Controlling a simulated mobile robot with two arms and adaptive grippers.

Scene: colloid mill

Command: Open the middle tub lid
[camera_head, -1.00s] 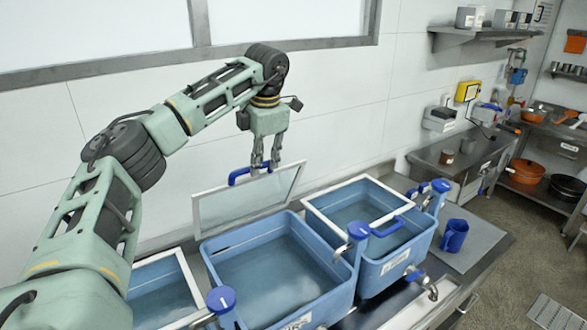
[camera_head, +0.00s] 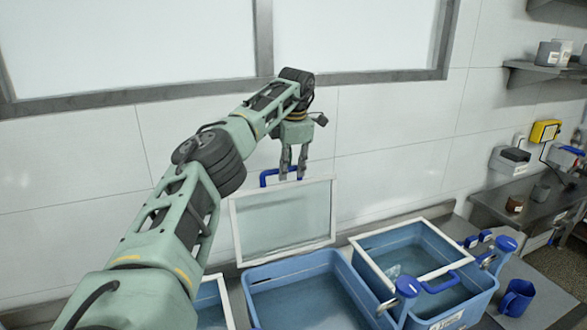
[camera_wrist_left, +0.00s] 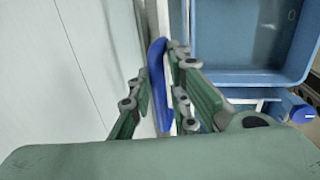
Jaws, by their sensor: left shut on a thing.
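The middle tub (camera_head: 310,298) is a blue open basin, and its inside shows from above. Its lid (camera_head: 284,222), a clear panel in a white frame, stands nearly upright at the tub's back edge, near the wall. My left gripper (camera_head: 291,174) is shut on the lid's blue handle (camera_head: 268,177) at the top of the frame. In the left wrist view the blue handle (camera_wrist_left: 157,75) lies between the fingers, with the open blue tub (camera_wrist_left: 250,40) to the right. My right gripper is not in view.
The right tub (camera_head: 470,297) has its white-framed lid (camera_head: 370,268) lying on top. A left tub (camera_head: 210,305) is partly hidden behind my arm. A blue mug (camera_head: 516,298) stands at right. The tiled wall (camera_head: 385,150) is close behind the lid.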

